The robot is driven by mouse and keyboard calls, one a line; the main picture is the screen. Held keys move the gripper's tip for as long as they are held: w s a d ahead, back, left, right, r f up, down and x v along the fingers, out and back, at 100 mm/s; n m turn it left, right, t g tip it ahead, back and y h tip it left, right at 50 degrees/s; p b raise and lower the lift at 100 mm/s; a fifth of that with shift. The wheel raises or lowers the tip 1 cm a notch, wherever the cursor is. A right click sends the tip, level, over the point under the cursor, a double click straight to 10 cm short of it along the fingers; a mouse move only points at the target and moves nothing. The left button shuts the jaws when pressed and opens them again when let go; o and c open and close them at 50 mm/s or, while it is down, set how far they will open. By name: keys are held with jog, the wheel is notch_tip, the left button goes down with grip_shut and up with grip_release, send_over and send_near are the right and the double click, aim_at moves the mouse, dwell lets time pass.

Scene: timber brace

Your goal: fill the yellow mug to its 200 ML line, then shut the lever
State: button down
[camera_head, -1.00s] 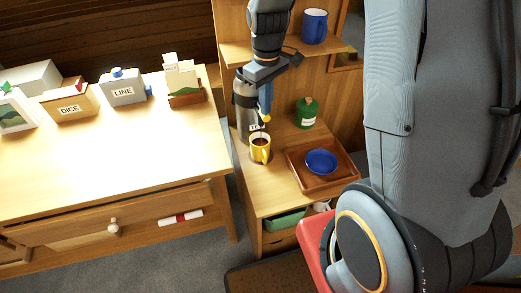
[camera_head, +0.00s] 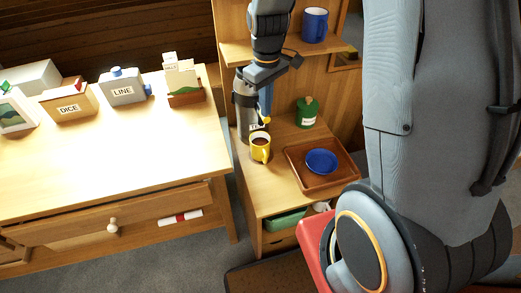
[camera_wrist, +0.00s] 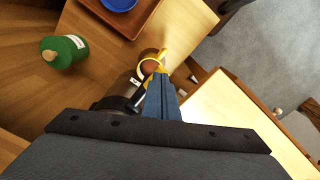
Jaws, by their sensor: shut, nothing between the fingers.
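The yellow mug (camera_head: 261,150) stands upright on the low wooden cabinet top, close in front of the grey dispenser (camera_head: 242,108), with dark liquid inside. It also shows in the wrist view (camera_wrist: 162,54), partly hidden. Its 200 ML line cannot be made out. My gripper (camera_head: 265,114) is just above the mug, beside the dispenser's front. Its blue fingers (camera_wrist: 161,82) are shut with nothing between them. A small yellow part shows by the fingertips; I cannot tell whether it is the lever. The lever's position is unclear, and the dispenser is mostly hidden in the wrist view.
A brown tray (camera_head: 294,157) with a blue bowl (camera_head: 321,161) lies right of the mug. A green jar (camera_head: 307,112) stands behind the tray. A blue mug (camera_head: 314,25) is on the shelf above. A wooden table (camera_head: 110,155) with labelled boxes is at the left.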

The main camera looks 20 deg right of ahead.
notch_tip(320, 180, up, 7)
jog(key=p, duration=0.6)
dwell(0.6)
jog(key=s+r+m+b, duration=0.1)
jog(key=s+m, duration=0.2)
jog(key=s, duration=0.4)
jog(key=s+r+m+t+b, duration=0.1)
jog(key=s+m, duration=0.2)
jog(key=s, duration=0.5)
jog(key=shift+b, duration=0.4)
